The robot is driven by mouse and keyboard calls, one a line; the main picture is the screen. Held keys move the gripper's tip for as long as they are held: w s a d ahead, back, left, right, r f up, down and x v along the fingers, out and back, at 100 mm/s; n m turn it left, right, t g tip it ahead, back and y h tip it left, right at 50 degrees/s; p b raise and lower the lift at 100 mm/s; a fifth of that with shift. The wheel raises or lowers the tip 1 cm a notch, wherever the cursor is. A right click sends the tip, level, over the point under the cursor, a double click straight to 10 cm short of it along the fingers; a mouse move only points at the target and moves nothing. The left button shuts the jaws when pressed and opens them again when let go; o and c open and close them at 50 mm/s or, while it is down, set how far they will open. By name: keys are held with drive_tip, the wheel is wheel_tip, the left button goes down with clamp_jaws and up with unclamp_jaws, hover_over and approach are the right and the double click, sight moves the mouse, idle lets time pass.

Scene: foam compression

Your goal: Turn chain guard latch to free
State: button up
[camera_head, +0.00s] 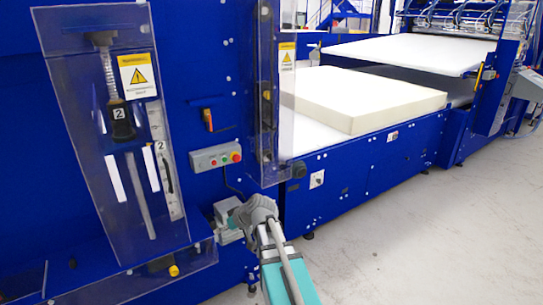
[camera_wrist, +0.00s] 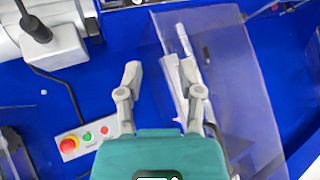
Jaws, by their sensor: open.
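My gripper (camera_wrist: 160,72) is open in the wrist view, its two grey fingers apart with nothing between them. The right finger overlaps the left edge of a clear guard panel (camera_wrist: 240,90); whether they touch I cannot tell. In the head view my arm is low in the middle, right of the large clear guard (camera_head: 85,130) on the blue machine. A black and yellow knob (camera_head: 174,270) sits at that guard's lower edge, and a dark handle (camera_head: 169,172) on a pale plate is at its right side. I cannot tell which part is the chain guard latch.
A grey button box (camera_head: 215,157) is on the blue wall above my arm; it also shows in the wrist view (camera_wrist: 88,137). An orange and black switch (camera_head: 207,119) is above it. A foam block (camera_head: 375,100) lies on the conveyor at right. The floor (camera_head: 400,230) is clear.

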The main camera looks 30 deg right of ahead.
drive_tip(key=w+d+r+t, duration=0.3)
drive_tip(key=d, duration=0.3)
drive_tip(key=w+d+r+t, duration=0.3)
drive_tip(key=d, duration=0.4)
drive_tip(key=m+t+h+b, duration=0.1)
drive_tip(key=m+t+h, duration=0.2)
drive_tip(key=t+h, duration=0.2)
approach(272, 154)
drive_tip(key=s, duration=0.3)
drive_tip(key=shift+s+d+r, duration=0.1)
drive_tip(key=w, duration=1.4)
drive_tip(key=shift+a, duration=0.25)
drive_tip(key=shift+s, duration=0.1)
drive_tip(key=shift+s, duration=0.1)
clamp_jaws()
